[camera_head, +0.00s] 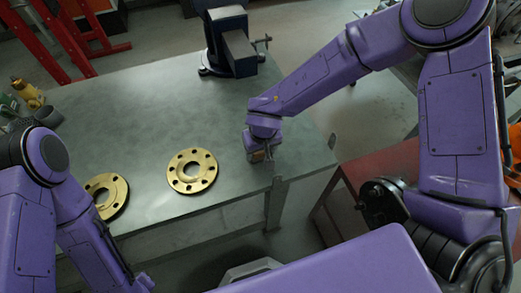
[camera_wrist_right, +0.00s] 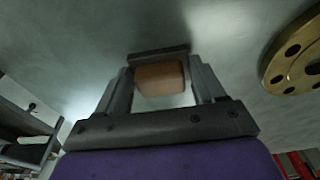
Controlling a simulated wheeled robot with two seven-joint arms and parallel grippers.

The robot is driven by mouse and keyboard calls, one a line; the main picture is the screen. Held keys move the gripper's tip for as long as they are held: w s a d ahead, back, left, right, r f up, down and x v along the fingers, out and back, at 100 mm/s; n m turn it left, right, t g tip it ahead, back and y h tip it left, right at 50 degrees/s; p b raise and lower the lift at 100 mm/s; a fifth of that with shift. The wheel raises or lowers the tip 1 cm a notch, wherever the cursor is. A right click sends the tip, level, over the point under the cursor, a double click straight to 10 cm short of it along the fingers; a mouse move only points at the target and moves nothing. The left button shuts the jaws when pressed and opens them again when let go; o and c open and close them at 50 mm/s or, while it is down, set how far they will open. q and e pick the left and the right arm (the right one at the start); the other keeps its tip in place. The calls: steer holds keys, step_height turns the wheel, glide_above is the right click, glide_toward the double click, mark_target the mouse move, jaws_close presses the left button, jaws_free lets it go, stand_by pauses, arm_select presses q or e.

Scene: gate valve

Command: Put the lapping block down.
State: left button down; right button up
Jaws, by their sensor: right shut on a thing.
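The lapping block (camera_wrist_right: 160,78) is a small brown-orange block with a dark plate along its far side, seen in the right wrist view between my fingers. My right gripper (camera_wrist_right: 158,85) is shut on it. In the head view, my right gripper (camera_head: 262,154) is low at the right front part of the grey bench (camera_head: 150,95), and only a little of the block shows beneath it. I cannot tell whether the block touches the bench top.
A brass flange (camera_head: 192,171) lies on the bench left of my right gripper. A second flange (camera_head: 106,195) lies farther left, partly behind my left arm. A dark vise (camera_head: 232,45) stands at the back. The middle of the bench is clear.

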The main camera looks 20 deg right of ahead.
steer(key=shift+f, duration=0.15)
steer(key=o, duration=0.9)
steer(key=r, duration=0.4)
steer(key=s+r+p, duration=0.1)
steer(key=r, duration=0.7)
steer(key=shift+s+p, duration=0.3)
steer(key=shift+s, duration=0.1)
